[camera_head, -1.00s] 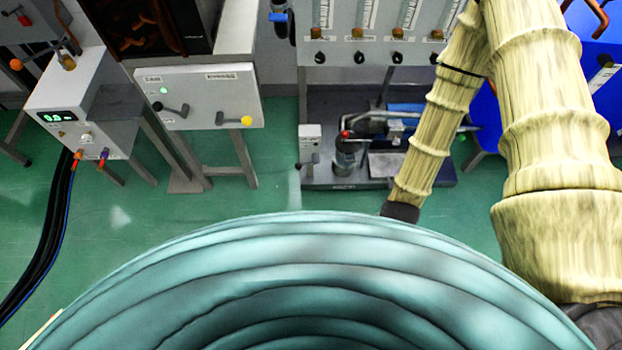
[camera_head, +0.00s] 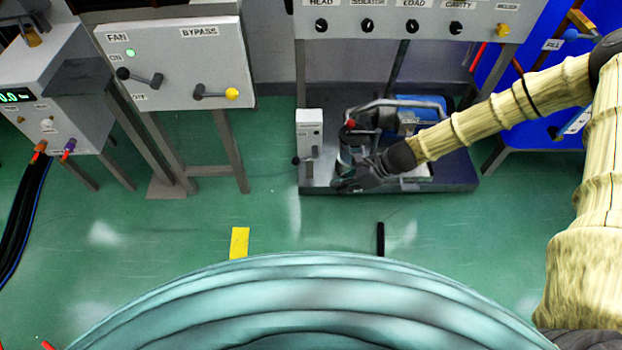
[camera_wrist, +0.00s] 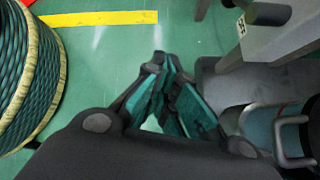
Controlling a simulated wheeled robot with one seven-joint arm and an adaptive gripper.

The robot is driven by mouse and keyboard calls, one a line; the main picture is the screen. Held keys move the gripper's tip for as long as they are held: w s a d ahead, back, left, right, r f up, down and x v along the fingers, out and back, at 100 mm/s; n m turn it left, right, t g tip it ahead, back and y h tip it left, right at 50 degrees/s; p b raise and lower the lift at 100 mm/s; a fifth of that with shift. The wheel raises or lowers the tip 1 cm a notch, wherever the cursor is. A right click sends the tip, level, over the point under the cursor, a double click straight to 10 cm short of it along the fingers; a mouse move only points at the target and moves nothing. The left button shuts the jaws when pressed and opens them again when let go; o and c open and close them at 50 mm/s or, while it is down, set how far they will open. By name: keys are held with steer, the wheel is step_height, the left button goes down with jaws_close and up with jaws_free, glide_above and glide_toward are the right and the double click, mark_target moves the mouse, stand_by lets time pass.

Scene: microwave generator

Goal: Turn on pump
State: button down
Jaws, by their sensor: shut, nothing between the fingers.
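The pump skid (camera_head: 460,180) stands on the floor, with a blue pump motor (camera_head: 415,112) and grey piping on it. A small white switch box (camera_head: 309,125) with a dark lever (camera_head: 303,159) stands at the skid's left end. My gripper (camera_head: 340,183) is shut and empty, low over the skid's front edge, to the right of the box. In the wrist view, my gripper (camera_wrist: 158,62) points at the floor. The box (camera_wrist: 270,42) and part of its dark lever (camera_wrist: 262,12) show apart from it at upper right. My gripper hides part of the pump.
A grey panel with knobs (camera_head: 410,22) overhangs the skid. A fan and bypass panel (camera_head: 180,60) stands at left, and a blue cabinet (camera_head: 545,120) at right. Yellow tape (camera_head: 239,242) marks the floor. The floor between the fan stand and the skid is clear.

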mark_target(304, 159)
steer(key=w+d+m+t+y+b, duration=0.1)
steer(key=w+m+b, duration=0.1)
steer(key=w, duration=0.3)
steer(key=shift+w+d+m, duration=0.3)
steer(key=shift+w, duration=0.1)
steer(key=shift+a, duration=0.1)
steer(key=w+a+f+b, duration=0.3)
steer(key=a+b, duration=0.3)
steer(key=a, duration=0.4)
steer(key=shift+a+f, duration=0.2)
steer(key=shift+a, duration=0.05)
steer(key=shift+s+a+f+y, duration=0.1)
steer(key=shift+a+y, duration=0.05)
steer(key=shift+y, duration=0.15)
